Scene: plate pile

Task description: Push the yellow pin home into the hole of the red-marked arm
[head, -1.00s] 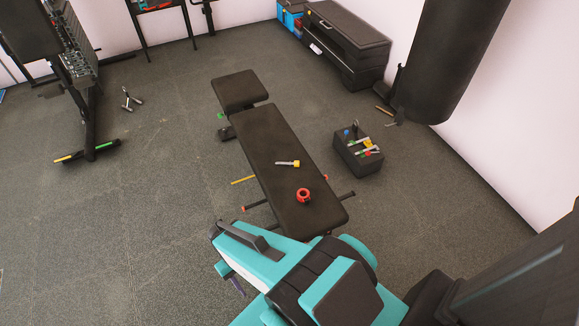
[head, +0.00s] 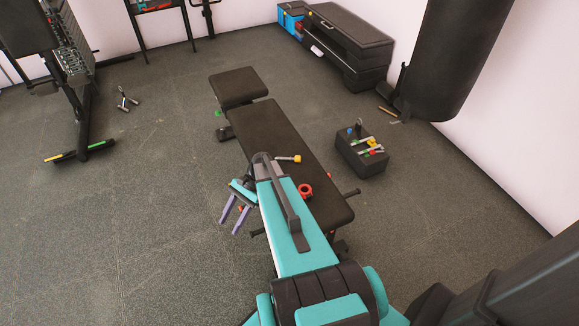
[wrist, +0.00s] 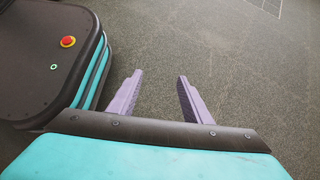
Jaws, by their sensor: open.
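The yellow pin (head: 297,159), with a yellow knob and a pale shaft, lies on the black bench pad (head: 276,134) in the head view. My arm hides part of its shaft end. My gripper (head: 230,228) is open and empty, left of the bench, with its two lilac fingers pointing down over the floor. In the wrist view the fingers (wrist: 160,76) are spread apart with only floor between them. A small red mark (head: 241,209) shows beside the gripper at the bench's left side; I cannot tell whether it is the red-marked arm. No hole is visible.
A red ring (head: 305,190) lies on the bench pad, close to my arm. A black box (head: 361,157) with small tools stands right of the bench. A yellow- and green-marked bar (head: 80,152) is at far left.

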